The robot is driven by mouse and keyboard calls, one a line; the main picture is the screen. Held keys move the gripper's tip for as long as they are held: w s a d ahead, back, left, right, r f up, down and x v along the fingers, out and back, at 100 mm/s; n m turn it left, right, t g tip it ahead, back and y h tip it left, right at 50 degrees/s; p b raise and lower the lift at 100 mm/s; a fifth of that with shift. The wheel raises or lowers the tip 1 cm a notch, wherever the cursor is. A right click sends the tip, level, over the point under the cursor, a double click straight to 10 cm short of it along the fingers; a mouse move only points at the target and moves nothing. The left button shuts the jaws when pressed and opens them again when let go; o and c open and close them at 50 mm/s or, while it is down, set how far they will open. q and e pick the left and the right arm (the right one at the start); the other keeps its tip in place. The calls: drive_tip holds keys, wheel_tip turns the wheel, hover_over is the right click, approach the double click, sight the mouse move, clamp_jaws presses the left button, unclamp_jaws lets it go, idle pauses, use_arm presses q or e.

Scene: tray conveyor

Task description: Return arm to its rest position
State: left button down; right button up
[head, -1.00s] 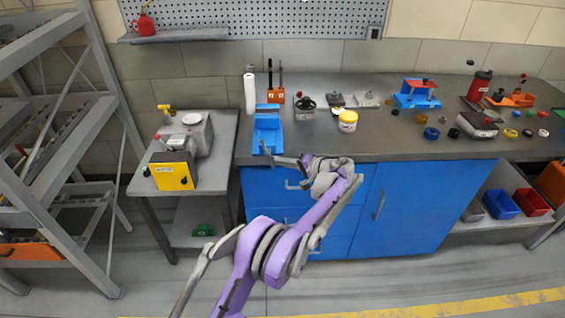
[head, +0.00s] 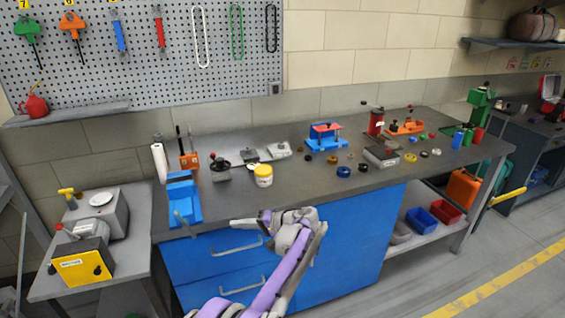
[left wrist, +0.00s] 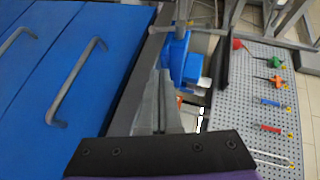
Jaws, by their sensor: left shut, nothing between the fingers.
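My left arm, purple and grey, comes in from the bottom of the head view. Its left gripper (head: 238,221) points left, in front of the blue cabinet (head: 350,235) and by the bench's front edge. The fingers are shut with nothing between them. In the left wrist view the closed fingers (left wrist: 161,78) show in front of the grey bench edge, with a blue vise (left wrist: 178,58) beyond them. The same vise (head: 181,198) stands on the bench to the left of the gripper in the head view. My right gripper is in neither view.
The grey bench (head: 290,190) carries a yellow-lidded jar (head: 263,176), a blue fixture (head: 325,141) and several small rings. A side table (head: 120,262) with a yellow-fronted machine (head: 82,265) stands left. Drawer handles (head: 236,247) jut out near my arm. Floor at right is clear.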

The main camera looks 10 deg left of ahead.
use_arm(q)
drive_tip(key=s+r+m+h+p, duration=0.1)
drive_tip(key=s+r+h, duration=0.15)
drive_tip(key=s, duration=0.35)
drive_tip(key=s+r+t+h+p, duration=0.1)
drive_tip(key=s+h, duration=0.2)
drive_tip(key=s, duration=0.2)
drive_tip(key=s+r+m+h+p, duration=0.1)
drive_tip(key=s+r+h, duration=0.1)
drive_tip(key=s, duration=0.4)
drive_tip(key=s+d+f+t+h+p, duration=0.1)
drive_tip(key=s+d+h, duration=0.1)
drive_tip(key=s, duration=0.5)
drive_tip(key=s+d+f+t+h+p, duration=0.1)
drive_tip(key=s+d+f+h, duration=0.1)
drive_tip(key=s, duration=0.5)
drive_tip(key=s+d+f+t+h+p, duration=0.1)
drive_tip(key=s+d+h, duration=0.2)
drive_tip(key=s+d, duration=0.3)
drive_tip(key=shift+s+f, duration=0.3)
drive_tip(key=shift+s, duration=0.2)
